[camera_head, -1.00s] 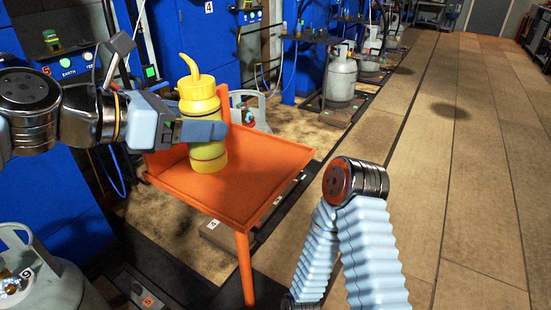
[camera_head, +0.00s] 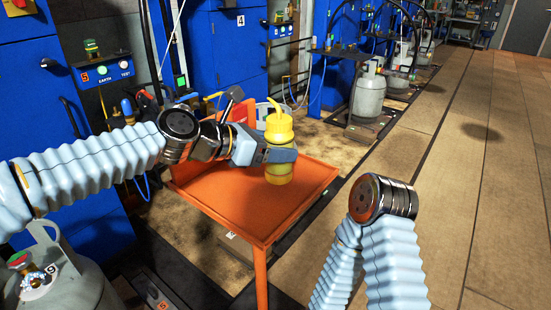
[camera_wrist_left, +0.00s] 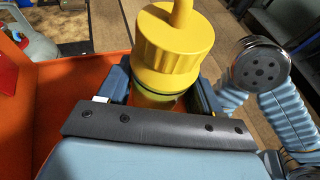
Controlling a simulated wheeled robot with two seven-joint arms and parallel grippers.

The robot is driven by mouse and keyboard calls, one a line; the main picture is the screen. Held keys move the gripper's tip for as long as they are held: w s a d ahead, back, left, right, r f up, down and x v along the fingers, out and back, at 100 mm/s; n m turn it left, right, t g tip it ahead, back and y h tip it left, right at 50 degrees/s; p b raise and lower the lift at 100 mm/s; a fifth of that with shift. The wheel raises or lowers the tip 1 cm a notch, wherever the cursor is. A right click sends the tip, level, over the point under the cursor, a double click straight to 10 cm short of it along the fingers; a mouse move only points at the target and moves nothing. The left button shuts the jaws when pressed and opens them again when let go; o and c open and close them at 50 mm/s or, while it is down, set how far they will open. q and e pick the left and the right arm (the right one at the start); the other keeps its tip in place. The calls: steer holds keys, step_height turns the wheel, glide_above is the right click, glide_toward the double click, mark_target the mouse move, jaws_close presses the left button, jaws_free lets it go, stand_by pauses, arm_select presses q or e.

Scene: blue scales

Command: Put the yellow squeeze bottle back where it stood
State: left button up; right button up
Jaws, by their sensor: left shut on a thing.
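The yellow squeeze bottle (camera_head: 279,148) stands upright in my left gripper (camera_head: 272,155), over the right side of the orange tray table (camera_head: 235,202). The gripper is shut around the bottle's body below the cap. In the left wrist view the bottle's ribbed cap and spout (camera_wrist_left: 172,45) fill the middle between the two fingers (camera_wrist_left: 160,92). I cannot tell whether the bottle's base touches the tray. My right arm shows at the lower right of the head view, but its gripper is out of sight.
A grey gas cylinder (camera_head: 65,285) stands at the lower left. Blue cabinets (camera_head: 50,95) line the left and back. More gas cylinders (camera_head: 368,92) stand beyond the table. The tray's left and front are bare, and the floor to the right is open.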

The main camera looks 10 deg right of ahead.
arm_select(q)
steer(key=shift+f+b, duration=0.35)
steer(key=shift+f, duration=1.15)
steer(key=shift+f, duration=0.15)
steer(key=o, duration=1.4)
steer(key=shift+a+r, duration=0.2)
steer(key=shift+a, duration=0.15)
steer(key=b+v, duration=0.1)
steer(key=v, duration=1)
